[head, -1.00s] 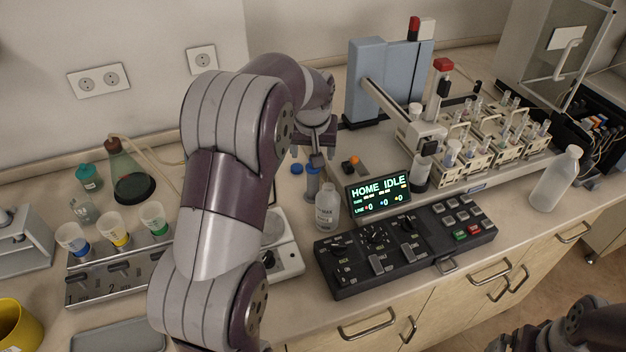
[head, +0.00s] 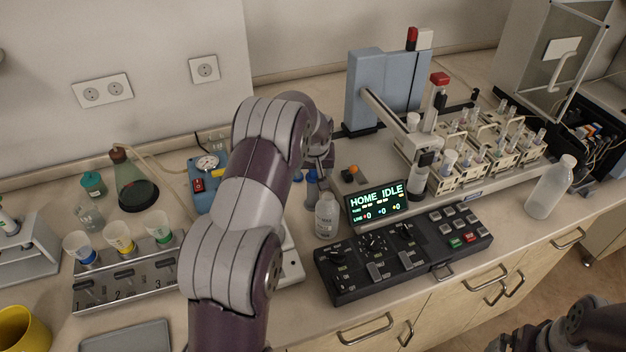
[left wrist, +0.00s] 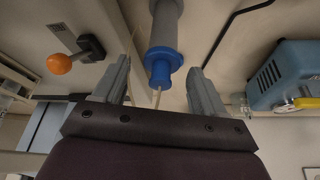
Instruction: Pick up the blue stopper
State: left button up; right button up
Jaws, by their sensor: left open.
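In the left wrist view, a blue stopper (left wrist: 162,62) sits on the end of a grey cylinder (left wrist: 168,18). My left gripper (left wrist: 160,70) is open, with one finger on each side of the stopper and a visible gap on both sides. In the head view, the grey-blue cylinder (head: 312,188) stands behind a white bottle, and my left gripper (head: 325,160) is just above and beside it, partly hidden by my arm. A small blue piece (head: 298,176) shows to its left.
A white bottle (head: 327,215) stands close in front, with the display (head: 377,201) and black control panel (head: 400,255) to its right. An orange-knobbed lever (left wrist: 75,55) and a blue device (left wrist: 285,75) flank the gripper in the wrist view.

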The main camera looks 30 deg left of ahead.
pick_arm(q)
jog(key=shift+s+r, duration=0.1)
jog(key=c, duration=0.9)
jog(key=shift+c, duration=1.2)
notch_tip(320, 180, up, 18)
